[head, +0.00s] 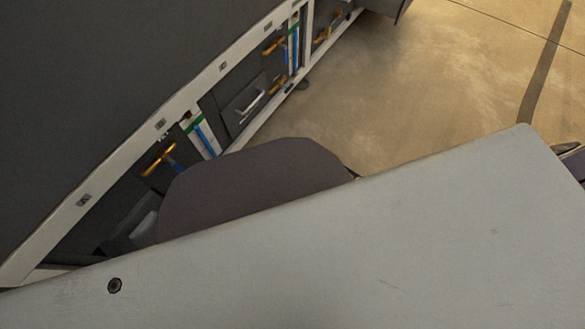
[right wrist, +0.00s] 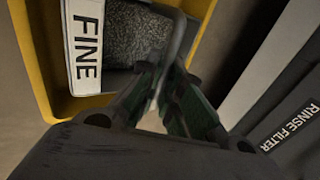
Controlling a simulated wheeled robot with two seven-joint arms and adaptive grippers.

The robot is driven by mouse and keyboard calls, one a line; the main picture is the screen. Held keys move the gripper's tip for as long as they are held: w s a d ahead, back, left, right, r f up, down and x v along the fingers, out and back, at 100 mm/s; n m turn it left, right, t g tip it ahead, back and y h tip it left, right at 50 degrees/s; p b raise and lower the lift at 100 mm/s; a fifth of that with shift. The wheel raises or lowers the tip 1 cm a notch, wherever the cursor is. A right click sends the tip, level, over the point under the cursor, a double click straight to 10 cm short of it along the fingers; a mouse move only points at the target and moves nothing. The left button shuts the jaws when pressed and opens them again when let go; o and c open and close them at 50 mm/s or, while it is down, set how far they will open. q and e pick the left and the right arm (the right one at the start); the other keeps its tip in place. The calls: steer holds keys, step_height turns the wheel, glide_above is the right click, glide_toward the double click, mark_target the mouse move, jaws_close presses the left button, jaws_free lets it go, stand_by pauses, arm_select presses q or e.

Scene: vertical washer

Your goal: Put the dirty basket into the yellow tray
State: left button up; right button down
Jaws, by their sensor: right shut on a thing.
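In the right wrist view, a dark basket (right wrist: 135,40) with grey mesh-like contents and a white plate reading FINE (right wrist: 85,45) is at the upper left. The yellow tray (right wrist: 32,62) shows its walls around the basket's left and lower sides; I cannot tell whether the basket rests on its floor. My right gripper (right wrist: 165,95) is shut on what looks like the basket's dark handle (right wrist: 182,35); the grip point is partly hidden by the fingers. The head view shows neither basket nor tray. My left gripper is not in view.
A dark panel labelled RINSE FILTER (right wrist: 298,130) stands close on the right in the wrist view. In the head view, a large grey panel (head: 400,240) blocks the foreground. A machine frame with yellow-handled valves (head: 160,160) runs along the left; open floor (head: 420,90) lies beyond.

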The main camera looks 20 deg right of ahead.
steer(key=shift+w+f, duration=0.1)
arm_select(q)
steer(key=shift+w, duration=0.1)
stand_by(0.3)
arm_select(e)
steer(key=c, duration=1.6)
jaws_free()
steer(key=shift+f, duration=0.1)
